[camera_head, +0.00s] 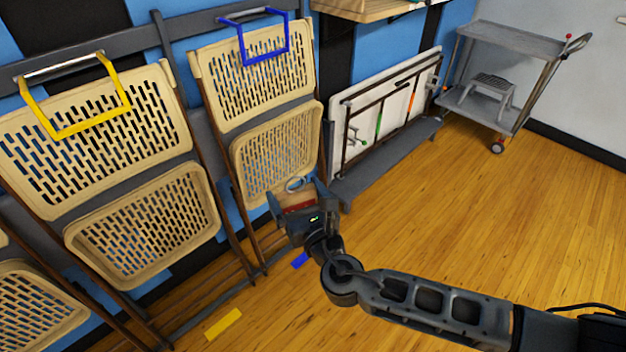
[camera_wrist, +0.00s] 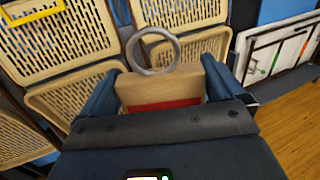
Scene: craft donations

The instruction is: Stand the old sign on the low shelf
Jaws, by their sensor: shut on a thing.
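My gripper (camera_head: 302,207) is shut on a tan block-like thing with a red band (camera_wrist: 160,90) and a grey ring at its far end (camera_wrist: 176,50). Its face is mostly hidden by the jaws, so I cannot tell whether it is the old sign. My gripper holds it raised in front of the second folding chair. A low grey ledge (camera_head: 392,162) runs along the wall to the right of my gripper, and a white folded table (camera_head: 395,98) leans on it. It may be the low shelf. No other sign shows clearly.
Tan folding chairs (camera_head: 128,225) hang in a rack on the left, with a yellow hanger (camera_head: 88,125) and a blue hanger (camera_head: 268,57). A grey cart (camera_head: 515,45) holding a step stool (camera_head: 488,92) stands at the back right.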

